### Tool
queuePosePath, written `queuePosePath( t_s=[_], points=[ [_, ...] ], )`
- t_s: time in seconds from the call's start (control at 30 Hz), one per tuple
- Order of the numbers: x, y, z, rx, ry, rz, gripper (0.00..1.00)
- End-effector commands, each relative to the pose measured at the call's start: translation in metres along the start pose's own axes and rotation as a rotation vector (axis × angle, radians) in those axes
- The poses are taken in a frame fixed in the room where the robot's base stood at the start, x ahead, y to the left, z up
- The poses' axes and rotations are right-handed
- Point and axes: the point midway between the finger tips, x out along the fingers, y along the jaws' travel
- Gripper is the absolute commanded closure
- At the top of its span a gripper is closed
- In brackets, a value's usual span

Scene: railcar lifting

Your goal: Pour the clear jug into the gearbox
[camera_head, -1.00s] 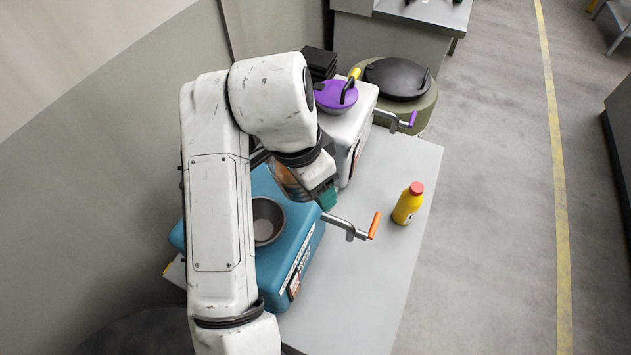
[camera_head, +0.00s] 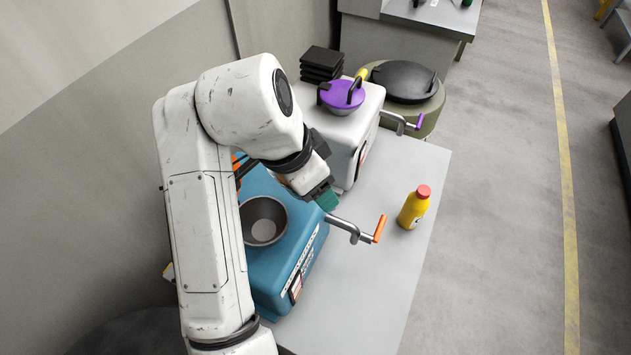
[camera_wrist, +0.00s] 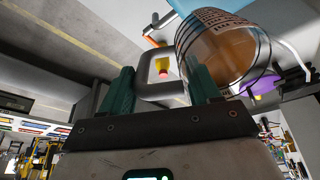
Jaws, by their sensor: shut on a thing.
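The clear jug (camera_wrist: 222,45) shows in the wrist view with dark measuring marks and amber liquid inside. My gripper (camera_wrist: 160,88) is shut on the jug's grey handle, one teal finger on each side. In the head view my gripper (camera_head: 324,194) is above the far right part of the blue gearbox (camera_head: 285,255), and the jug is mostly hidden behind my arm. The gearbox has a wide, open grey funnel (camera_head: 263,222) on top, to the left of and nearer than my gripper. How far the jug is tilted I cannot tell.
The blue gearbox's orange-handled crank (camera_head: 358,231) sticks out to the right. A yellow bottle with a red cap (camera_head: 413,207) stands on the grey table (camera_head: 352,290). The table's front is clear.

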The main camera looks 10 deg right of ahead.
Motion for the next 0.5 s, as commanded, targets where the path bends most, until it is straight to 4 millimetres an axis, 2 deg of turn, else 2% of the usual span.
queuePosePath(
  t_s=[0.5],
  points=[
    [-0.0011, 0.0, 0.0056, 0.002, 0.07, -0.001, 0.86]
  ],
)
